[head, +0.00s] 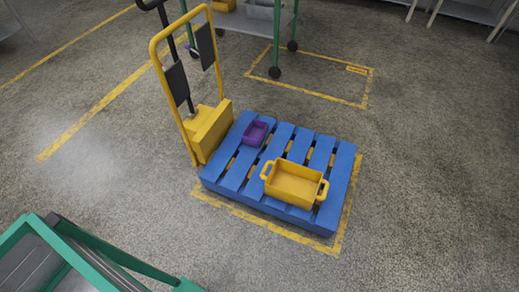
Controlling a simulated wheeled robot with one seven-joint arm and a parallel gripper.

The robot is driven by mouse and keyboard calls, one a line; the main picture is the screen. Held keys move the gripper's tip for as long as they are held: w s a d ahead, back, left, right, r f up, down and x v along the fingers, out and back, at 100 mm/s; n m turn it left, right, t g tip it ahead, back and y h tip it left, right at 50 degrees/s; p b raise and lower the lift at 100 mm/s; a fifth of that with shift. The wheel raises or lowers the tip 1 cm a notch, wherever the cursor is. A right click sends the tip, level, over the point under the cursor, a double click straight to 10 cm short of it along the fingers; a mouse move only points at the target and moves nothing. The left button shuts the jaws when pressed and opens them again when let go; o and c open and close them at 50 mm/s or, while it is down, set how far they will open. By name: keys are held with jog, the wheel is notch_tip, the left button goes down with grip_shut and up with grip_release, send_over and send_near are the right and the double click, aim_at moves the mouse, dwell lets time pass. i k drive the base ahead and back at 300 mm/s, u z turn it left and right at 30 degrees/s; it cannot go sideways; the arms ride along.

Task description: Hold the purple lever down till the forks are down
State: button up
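A yellow pallet truck (208,130) with an upright tube frame stands left of a blue pallet (335,200). Its black tiller handle (150,4) is partly cut off by the top edge of the head view. Yellow strips, possibly the forks (310,153), show between the pallet slats; their height above the floor cannot be told. No purple lever can be made out. My gripper is not in view.
A yellow two-handled bin (294,184) sits on the pallet. The pallet lies by yellow floor lines (265,226). A green-framed object (95,257) fills the lower left corner. A wheeled cart (262,22) stands at the top. The floor left of the truck is clear.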

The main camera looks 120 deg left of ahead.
aim_at(187, 46)
jog(key=u, duration=3.6)
jog(key=i, duration=1)
jog(key=u, duration=0.05)
jog(key=k, duration=0.55)
